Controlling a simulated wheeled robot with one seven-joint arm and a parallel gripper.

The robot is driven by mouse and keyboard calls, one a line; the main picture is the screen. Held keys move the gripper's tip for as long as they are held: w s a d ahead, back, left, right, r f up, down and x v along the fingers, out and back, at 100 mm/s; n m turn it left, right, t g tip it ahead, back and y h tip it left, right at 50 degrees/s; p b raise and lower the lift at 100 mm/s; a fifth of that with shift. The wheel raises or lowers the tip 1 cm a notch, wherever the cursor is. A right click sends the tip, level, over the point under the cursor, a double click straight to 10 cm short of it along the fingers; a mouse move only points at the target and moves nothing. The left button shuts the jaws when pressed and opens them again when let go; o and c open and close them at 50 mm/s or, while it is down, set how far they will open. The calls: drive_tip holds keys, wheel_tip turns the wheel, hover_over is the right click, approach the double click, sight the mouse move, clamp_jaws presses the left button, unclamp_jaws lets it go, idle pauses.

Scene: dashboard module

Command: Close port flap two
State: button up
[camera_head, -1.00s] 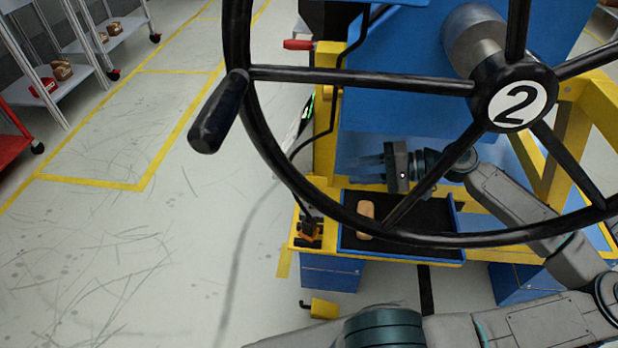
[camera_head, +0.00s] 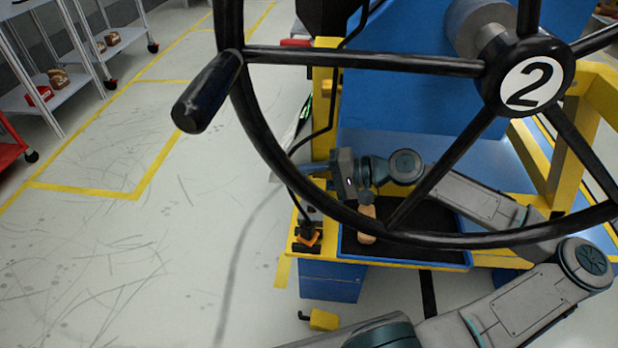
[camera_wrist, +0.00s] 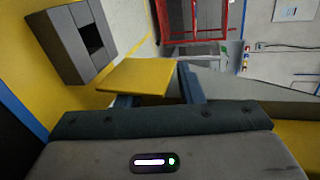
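A flat yellow plate (camera_wrist: 138,78), which may be the port flap, sticks out in front of my gripper (camera_wrist: 158,92) in the wrist view. The plate hides part of the left finger. The fingers are apart; I cannot tell whether they touch the plate. A grey box (camera_wrist: 62,45) with a dark square opening sits on a yellow surface at upper left. In the head view my gripper (camera_head: 318,168) points left beside the yellow post (camera_head: 324,110), behind the wheel rim. No number marks a flap, and the flap cannot be made out in the head view.
A large black handwheel (camera_head: 388,64) marked 2 crosses the head view in front of my arm. A dark tray (camera_head: 420,218) with a tan object (camera_head: 367,224) lies below my gripper. Open floor (camera_head: 130,240) is at left, with shelves (camera_head: 60,85) beyond.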

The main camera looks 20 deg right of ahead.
clamp_jaws()
drive_tip(key=shift+s+r+n+t+p, duration=0.25)
drive_tip(key=shift+n+t+p, duration=0.05)
drive_tip(key=shift+n+p, duration=0.25)
drive_tip(key=shift+s+a+n+t+h+p, duration=0.2)
drive_tip(key=shift+s+n+t+h+p, duration=0.15)
drive_tip(key=shift+n, duration=0.3)
drive_tip(key=shift+o, duration=0.3)
unclamp_jaws()
drive_tip(key=p+v, duration=0.4)
drive_tip(key=v, duration=0.9)
drive_tip(key=shift+d, duration=0.45)
drive_tip(key=shift+s, duration=0.1)
